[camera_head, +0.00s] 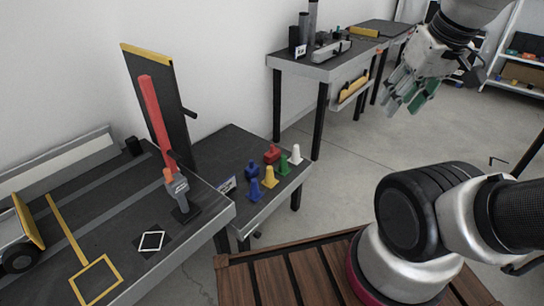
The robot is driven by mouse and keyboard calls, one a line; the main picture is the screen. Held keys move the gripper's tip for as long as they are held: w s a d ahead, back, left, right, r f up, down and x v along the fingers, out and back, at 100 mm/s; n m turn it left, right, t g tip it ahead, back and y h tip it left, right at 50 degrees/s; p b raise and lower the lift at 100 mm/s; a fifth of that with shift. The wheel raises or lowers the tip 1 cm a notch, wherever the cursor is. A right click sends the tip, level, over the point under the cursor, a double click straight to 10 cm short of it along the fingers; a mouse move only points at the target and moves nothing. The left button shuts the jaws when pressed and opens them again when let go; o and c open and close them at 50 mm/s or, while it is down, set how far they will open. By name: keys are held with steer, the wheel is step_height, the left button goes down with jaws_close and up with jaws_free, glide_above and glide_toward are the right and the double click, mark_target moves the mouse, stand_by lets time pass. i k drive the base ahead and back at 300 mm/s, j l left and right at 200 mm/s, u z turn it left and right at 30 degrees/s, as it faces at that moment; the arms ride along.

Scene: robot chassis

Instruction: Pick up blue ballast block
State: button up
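A small blue block with a knob on top (252,168) stands on the low dark table (222,151), at the back left of a small group of coloured pieces. A red block of similar shape (272,154) stands to its right. A second blue piece, more cone-like (254,189), stands in front of it. My gripper (405,103) hangs at the upper right, high above the floor and well apart from the blue block. Its fingers look spread, and nothing shows between them.
Yellow (270,178), green (283,165) and white (296,154) cones stand close to the blue block. A longer bench (120,215) with a red upright bar (157,115) is at left. Another bench (312,68) with tools is behind. Open floor lies below my gripper.

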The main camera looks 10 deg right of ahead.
mark_target(252, 171)
steer(key=i+l+u, duration=0.1)
steer(key=u, duration=0.4)
steer(key=i+l+u, duration=0.15)
steer(key=l, duration=0.15)
steer(key=i+l+u, duration=0.35)
steer(key=l, duration=0.3)
steer(key=l+u, duration=0.2)
steer(key=i+l, duration=0.1)
steer(key=l, duration=0.3)
steer(key=i+l, duration=0.1)
steer(key=l, duration=0.25)
steer(key=i+l, duration=0.15)
steer(key=l, duration=0.25)
steer(key=i+l, duration=0.1)
steer(key=l, duration=0.25)
